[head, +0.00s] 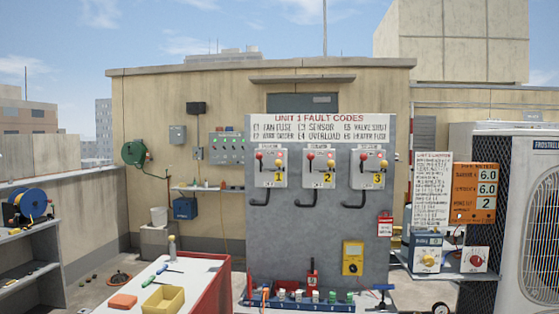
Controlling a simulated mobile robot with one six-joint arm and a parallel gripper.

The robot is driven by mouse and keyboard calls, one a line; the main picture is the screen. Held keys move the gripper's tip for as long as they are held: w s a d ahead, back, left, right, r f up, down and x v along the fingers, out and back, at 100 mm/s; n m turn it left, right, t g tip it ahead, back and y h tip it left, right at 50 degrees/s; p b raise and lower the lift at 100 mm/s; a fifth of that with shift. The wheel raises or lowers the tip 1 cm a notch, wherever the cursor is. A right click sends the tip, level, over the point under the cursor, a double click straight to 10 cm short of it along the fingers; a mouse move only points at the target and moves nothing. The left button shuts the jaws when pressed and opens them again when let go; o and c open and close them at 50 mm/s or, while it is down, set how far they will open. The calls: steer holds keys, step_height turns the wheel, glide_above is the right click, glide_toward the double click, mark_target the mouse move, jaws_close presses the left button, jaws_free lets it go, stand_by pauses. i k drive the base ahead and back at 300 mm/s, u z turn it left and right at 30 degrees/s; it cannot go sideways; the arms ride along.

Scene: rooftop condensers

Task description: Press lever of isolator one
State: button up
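Isolator one (264,179) is a pale grey box with a yellow 1 label, leftmost of three on the grey upright panel (320,225). A red round knob (259,155) shows at its upper left, apparently the lever end. Small red and yellow spots, perhaps lamps, show at its upper right. The lever's exact position is too small to tell. A black bent pipe or cable runs from the box's underside. Isolator two (315,180) and isolator three (362,181) look alike and stand to its right. My gripper is not in view, and nothing covers isolator one.
A white-topped red bench (203,269) with a yellow bin (164,300) stands at front left. A blue rack (290,303) of small items lies below the panel. A large fan unit (530,230) stands at the right. The air before the isolators looks clear.

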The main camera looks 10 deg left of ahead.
mark_target(259, 156)
steer(key=u, duration=0.35)
steer(key=i, duration=0.45)
steer(key=u, duration=0.65)
steer(key=i, duration=1.75)
steer(key=z, duration=0.65)
